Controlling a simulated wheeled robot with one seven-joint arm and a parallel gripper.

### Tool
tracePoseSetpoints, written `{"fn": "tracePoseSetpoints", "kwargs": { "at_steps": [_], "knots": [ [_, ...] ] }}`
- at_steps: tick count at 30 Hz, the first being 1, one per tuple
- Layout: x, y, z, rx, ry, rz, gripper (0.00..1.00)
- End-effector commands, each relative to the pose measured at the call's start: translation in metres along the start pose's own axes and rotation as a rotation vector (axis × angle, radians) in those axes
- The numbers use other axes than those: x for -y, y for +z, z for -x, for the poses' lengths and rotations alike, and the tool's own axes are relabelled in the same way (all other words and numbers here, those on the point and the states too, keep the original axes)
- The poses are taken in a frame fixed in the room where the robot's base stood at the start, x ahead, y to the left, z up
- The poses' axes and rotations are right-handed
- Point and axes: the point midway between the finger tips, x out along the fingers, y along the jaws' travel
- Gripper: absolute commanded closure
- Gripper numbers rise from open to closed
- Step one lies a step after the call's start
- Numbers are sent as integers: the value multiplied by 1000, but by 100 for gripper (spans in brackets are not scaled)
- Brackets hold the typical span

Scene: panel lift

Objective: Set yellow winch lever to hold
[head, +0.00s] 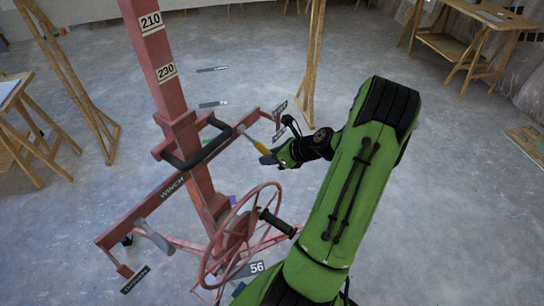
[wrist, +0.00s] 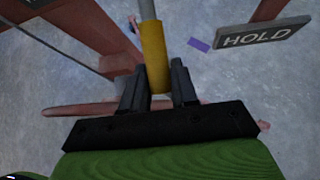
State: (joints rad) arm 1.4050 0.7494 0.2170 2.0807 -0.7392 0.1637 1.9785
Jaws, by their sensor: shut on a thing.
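The yellow winch lever (head: 254,142) has a grey rod and a yellow grip, and sticks out from the right side of the red panel lift (head: 198,170). My gripper (head: 271,158) is at the lever's lower end. In the wrist view, the yellow grip (wrist: 154,58) stands between the two black fingers of my gripper (wrist: 158,85), which are shut on it. A grey HOLD plate (wrist: 262,36) shows at the upper right, apart from the grip. In the head view, small plates (head: 280,118) sit at the right end of the lift's bar, too small to read surely.
A red handwheel (head: 238,240) with a black knob is below my gripper, near a plate marked 56 (head: 256,267). A second grey lever (head: 153,236) is at the lower left. A wooden trestle leg (head: 314,65) stands behind. The floor to the right is mostly clear.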

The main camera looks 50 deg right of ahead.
Motion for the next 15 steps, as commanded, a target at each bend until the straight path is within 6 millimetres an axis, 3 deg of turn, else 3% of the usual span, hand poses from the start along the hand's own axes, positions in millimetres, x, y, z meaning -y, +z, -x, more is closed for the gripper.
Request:
{"fn": "tracePoseSetpoints", "kwargs": {
  "at_steps": [14, 15],
  "knots": [
    [-1, -1, -2, 11, 4, 0, 100],
    [-1, -1, -2, 11, 4, 0, 66]
  ]
}}
